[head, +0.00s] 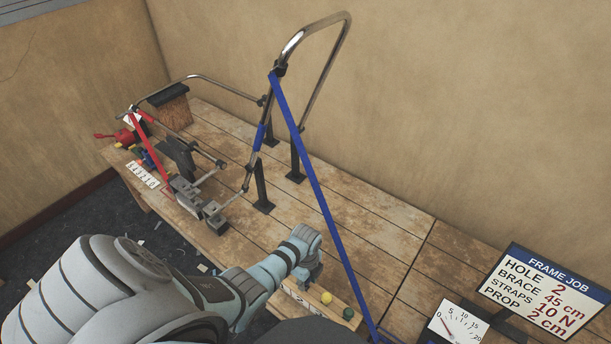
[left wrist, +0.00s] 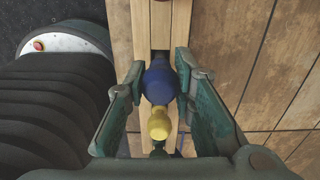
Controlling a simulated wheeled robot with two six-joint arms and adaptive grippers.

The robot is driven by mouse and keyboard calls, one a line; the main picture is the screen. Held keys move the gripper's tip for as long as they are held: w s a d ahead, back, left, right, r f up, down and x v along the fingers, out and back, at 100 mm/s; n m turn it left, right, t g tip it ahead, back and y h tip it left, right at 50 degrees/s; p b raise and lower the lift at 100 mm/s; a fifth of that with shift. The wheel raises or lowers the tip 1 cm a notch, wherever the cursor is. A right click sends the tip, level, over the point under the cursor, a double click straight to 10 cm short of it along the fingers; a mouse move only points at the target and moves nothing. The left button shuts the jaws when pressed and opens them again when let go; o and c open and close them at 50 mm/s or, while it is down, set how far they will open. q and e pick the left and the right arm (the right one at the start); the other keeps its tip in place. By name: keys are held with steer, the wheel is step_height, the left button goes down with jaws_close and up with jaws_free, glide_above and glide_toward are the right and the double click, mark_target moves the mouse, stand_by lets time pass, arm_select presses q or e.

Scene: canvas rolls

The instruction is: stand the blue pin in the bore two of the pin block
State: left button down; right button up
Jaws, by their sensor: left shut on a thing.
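The blue pin (left wrist: 160,82) shows its round head between the fingers of my left gripper (left wrist: 160,76) in the left wrist view. The gripper is shut on it. The wooden pin block (left wrist: 181,25) lies beneath; it also shows in the head view (head: 280,305), low in the middle. A yellow pin (left wrist: 159,124) stands close to the blue one, and a dark green pin (head: 348,313) is beyond it. My left gripper (head: 309,277) hides the blue pin in the head view. I cannot tell how far its shank sits in a bore. My right gripper is not in view.
A bent metal tube frame (head: 300,40) rises from the bench (head: 370,235). A long blue strap (head: 316,184) slopes down beside my gripper. A red strap (head: 145,150) and a clamp (head: 185,190) are at left. A "FRAME JOB" sign (head: 540,295) and dial (head: 458,322) are at right.

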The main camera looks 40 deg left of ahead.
arm_select(q)
steer(key=shift+f+b, duration=0.95)
steer(key=shift+f, duration=0.25)
steer(key=c, duration=1.3)
jaws_free()
steer(key=shift+r, duration=0.1)
step_height(320, 180, up, 12)
